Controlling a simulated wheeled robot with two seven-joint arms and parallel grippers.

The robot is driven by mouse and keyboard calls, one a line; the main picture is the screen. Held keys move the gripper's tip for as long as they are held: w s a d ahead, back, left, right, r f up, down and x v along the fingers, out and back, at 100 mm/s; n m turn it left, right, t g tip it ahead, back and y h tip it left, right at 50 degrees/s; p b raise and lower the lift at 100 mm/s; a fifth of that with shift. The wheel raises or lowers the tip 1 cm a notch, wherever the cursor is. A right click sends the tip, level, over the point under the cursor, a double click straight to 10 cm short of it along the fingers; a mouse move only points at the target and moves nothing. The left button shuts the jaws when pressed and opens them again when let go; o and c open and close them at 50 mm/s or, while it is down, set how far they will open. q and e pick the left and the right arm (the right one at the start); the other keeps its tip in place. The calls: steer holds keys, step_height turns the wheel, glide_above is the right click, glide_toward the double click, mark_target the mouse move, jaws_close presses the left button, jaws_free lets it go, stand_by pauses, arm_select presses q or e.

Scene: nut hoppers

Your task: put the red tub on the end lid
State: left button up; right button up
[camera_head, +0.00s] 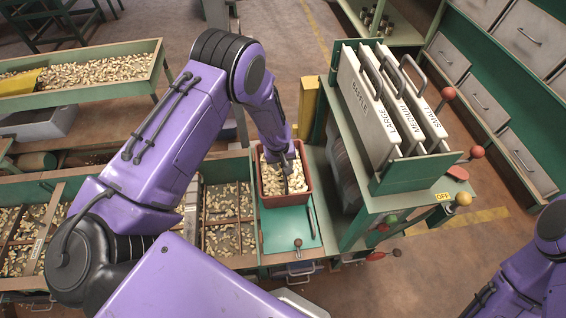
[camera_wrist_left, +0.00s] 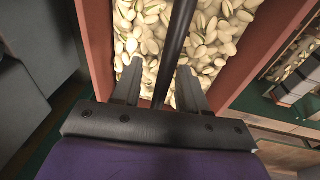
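The red tub (camera_head: 264,191), full of pistachio-like nuts, is upright at the far part of the green end lid (camera_head: 288,237). I cannot tell whether its base touches the lid. A dark bar handle (camera_wrist_left: 178,40) spans the tub. My left gripper (camera_wrist_left: 158,72) reaches down to it from above, also in the head view (camera_head: 285,165). In the left wrist view its fingers stand apart on either side of the bar, with visible gaps. The red tub's walls (camera_wrist_left: 262,55) show beside the nuts. My right arm shows at the lower right; its gripper is out of view.
A stand with upright labelled plates (camera_head: 370,105) and coloured knobs is close right of the tub. Nut-filled compartments (camera_head: 228,222) lie left of the lid. A small lever (camera_head: 298,243) sits at the lid's near part. Another nut trough (camera_head: 100,72) is at the upper left.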

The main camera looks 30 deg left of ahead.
arm_select(q)
steer(key=shift+r, duration=0.1)
step_height(320, 180, up, 12)
steer(key=s, duration=0.2)
steer(key=shift+a+p, duration=0.3)
